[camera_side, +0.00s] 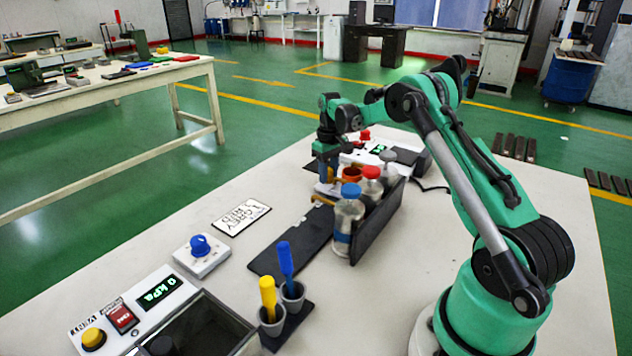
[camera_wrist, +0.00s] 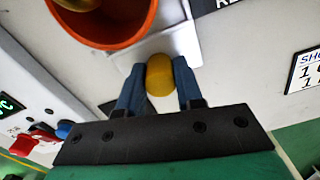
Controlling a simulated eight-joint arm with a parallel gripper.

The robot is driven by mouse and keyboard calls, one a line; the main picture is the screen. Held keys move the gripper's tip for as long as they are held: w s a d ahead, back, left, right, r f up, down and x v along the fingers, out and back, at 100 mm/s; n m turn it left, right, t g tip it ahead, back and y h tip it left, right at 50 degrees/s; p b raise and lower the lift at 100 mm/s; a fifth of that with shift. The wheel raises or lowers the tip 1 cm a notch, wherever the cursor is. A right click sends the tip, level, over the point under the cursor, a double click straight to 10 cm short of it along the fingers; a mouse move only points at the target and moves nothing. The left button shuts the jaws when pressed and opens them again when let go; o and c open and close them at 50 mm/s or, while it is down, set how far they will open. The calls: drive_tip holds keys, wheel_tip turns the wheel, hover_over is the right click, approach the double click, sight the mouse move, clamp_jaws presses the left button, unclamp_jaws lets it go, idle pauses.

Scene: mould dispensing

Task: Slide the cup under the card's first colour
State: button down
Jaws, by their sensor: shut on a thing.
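My gripper (camera_side: 327,176) is lowered at the far end of the black track (camera_side: 290,248), beside the bottles. In the wrist view its fingers (camera_wrist: 159,82) are shut on a yellow rounded handle. The orange cup (camera_wrist: 112,38) is just beyond that handle; the join is not clear. In the side view the cup is partly hidden by my gripper and the bottles. Three upended bottles stand in a row, with blue (camera_side: 351,190), red (camera_side: 371,172) and grey (camera_side: 388,156) caps. The white card (camera_side: 241,216) lies left of the track; its small lettering seems to include GREY and RED.
A dark upright panel (camera_side: 378,222) runs along the bottles' right side. Two small cups with yellow (camera_side: 268,295) and blue (camera_side: 286,262) sticks stand near the front. A blue-knobbed box (camera_side: 201,250) and a kPa display unit (camera_side: 135,305) are at left.

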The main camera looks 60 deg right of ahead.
drive_tip(key=c, duration=0.6)
unclamp_jaws()
drive_tip(key=shift+d, duration=0.3)
drive_tip(key=shift+r, duration=2.85)
drive_tip(key=shift+a, duration=0.1)
drive_tip(key=s+a+r+n+t+h, duration=0.1)
drive_tip(key=a+r+t, duration=0.1)
drive_tip(key=a+r, duration=0.35)
drive_tip(key=s+a+r+t, duration=0.1)
drive_tip(key=a+r, duration=0.2)
drive_tip(key=a, duration=0.5)
drive_tip(key=s+a+t, duration=0.1)
drive_tip(key=s+a, duration=0.2)
drive_tip(key=a, duration=0.1)
drive_tip(key=s+a+f+n+t, duration=0.1)
drive_tip(key=s+a, duration=0.2)
drive_tip(key=a, duration=0.1)
drive_tip(key=s+a+f+t, duration=0.1)
drive_tip(key=s+a+t, duration=0.1)
drive_tip(key=s+a, duration=0.2)
drive_tip(key=shift+f+n+y, duration=0.2)
drive_tip(key=shift+n+y, duration=0.1)
drive_tip(key=shift+y, duration=0.1)
